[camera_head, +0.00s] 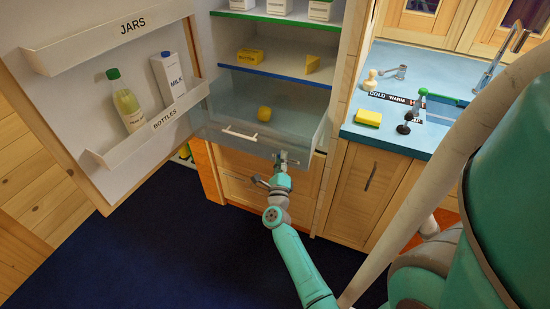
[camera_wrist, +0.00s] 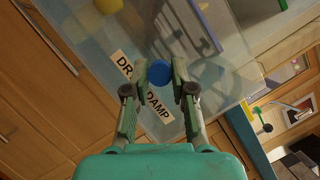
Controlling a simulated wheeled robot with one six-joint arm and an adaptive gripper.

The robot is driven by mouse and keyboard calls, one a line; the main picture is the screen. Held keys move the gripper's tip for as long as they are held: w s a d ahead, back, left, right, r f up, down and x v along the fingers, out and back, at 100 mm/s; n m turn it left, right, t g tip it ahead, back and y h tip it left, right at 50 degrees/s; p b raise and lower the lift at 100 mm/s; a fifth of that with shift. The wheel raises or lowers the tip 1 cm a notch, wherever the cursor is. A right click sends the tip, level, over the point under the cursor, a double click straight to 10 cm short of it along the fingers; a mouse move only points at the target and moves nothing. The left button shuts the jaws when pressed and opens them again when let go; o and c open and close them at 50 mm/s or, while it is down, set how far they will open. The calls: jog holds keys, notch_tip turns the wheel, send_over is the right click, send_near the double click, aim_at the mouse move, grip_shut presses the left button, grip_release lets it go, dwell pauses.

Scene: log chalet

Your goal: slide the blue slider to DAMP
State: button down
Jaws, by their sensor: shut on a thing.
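The blue slider (camera_wrist: 160,73) shows as a round blue knob between my fingertips in the wrist view. My gripper (camera_wrist: 161,78) is shut on it. A white label strip beside it reads DRY (camera_wrist: 124,64) at its upper left and DAMP (camera_wrist: 160,110) at its lower right. A finger covers the strip's middle, so the knob's exact place between the two words is hard to tell. In the head view my gripper (camera_head: 286,160) is at the front of the clear fridge drawer (camera_head: 215,128); the slider cannot be made out there.
A yellow fruit (camera_head: 264,114) lies in the drawer. The open fridge door (camera_head: 95,95) at the left holds a bottle (camera_head: 127,104) and a milk carton (camera_head: 169,76). A blue counter (camera_head: 400,137) with a sponge (camera_head: 368,118) and black knobs stands at the right.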

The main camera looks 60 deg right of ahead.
aim_at(294, 155)
jog(key=s, duration=0.5)
jog(key=shift+d, duration=0.15)
jog(key=c, duration=1)
grip_release()
jog(key=shift+o, duration=0.2)
jog(key=v, duration=1.2)
jog(key=shift+f, duration=0.1)
